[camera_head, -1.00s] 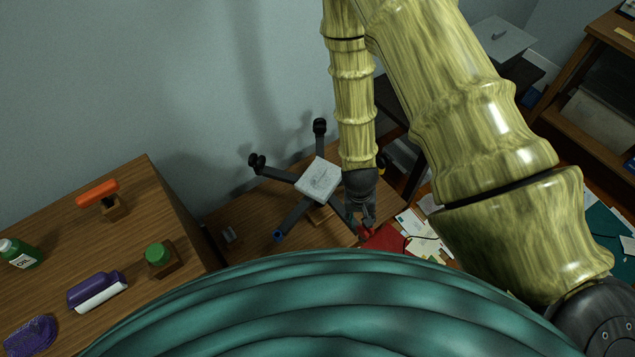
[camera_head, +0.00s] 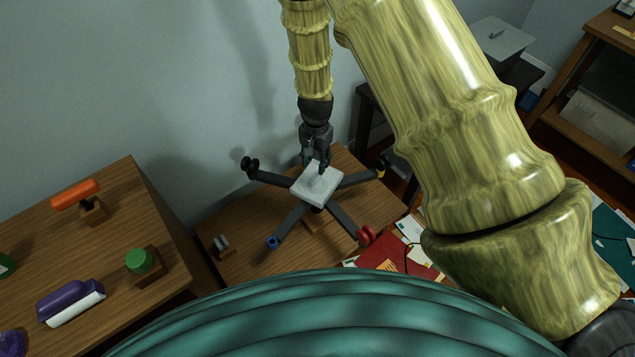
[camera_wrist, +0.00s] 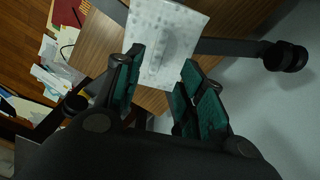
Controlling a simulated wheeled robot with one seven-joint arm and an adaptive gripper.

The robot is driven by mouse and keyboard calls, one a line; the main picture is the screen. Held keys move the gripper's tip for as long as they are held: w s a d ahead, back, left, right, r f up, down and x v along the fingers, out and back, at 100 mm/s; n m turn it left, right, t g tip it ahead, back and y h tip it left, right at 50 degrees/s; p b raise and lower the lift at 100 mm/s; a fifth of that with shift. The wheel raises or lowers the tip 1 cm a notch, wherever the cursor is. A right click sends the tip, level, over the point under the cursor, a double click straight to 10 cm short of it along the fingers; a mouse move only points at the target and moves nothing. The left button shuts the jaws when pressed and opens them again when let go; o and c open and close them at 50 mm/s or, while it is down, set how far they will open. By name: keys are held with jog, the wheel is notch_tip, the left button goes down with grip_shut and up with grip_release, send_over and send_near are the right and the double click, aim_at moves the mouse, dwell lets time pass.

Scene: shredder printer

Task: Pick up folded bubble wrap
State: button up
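The folded bubble wrap (camera_head: 316,187) is a flat, whitish square with a bumpy surface. It lies on the hub of a dark star-shaped base (camera_head: 269,180) on the wooden table. It also shows in the wrist view (camera_wrist: 165,40), just ahead of my fingers. My gripper (camera_head: 318,165) points down at the wrap's far edge in the head view. In the wrist view my gripper (camera_wrist: 160,80) has its two green-padded fingers apart, with the wrap's near end between or just beyond the tips. I cannot tell whether they touch it.
The base's arms spread around the wrap, with a caster (camera_head: 250,165) at the left. A wooden cabinet (camera_head: 150,200) at the left bears an orange-handled object (camera_head: 75,194) and a purple object (camera_head: 70,302). Papers and a red folder (camera_head: 400,262) lie at the right.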

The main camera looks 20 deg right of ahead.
aim_at(317, 175)
jog(key=shift+s+f, duration=0.2)
jog(key=shift+f, duration=2.95)
grip_shut()
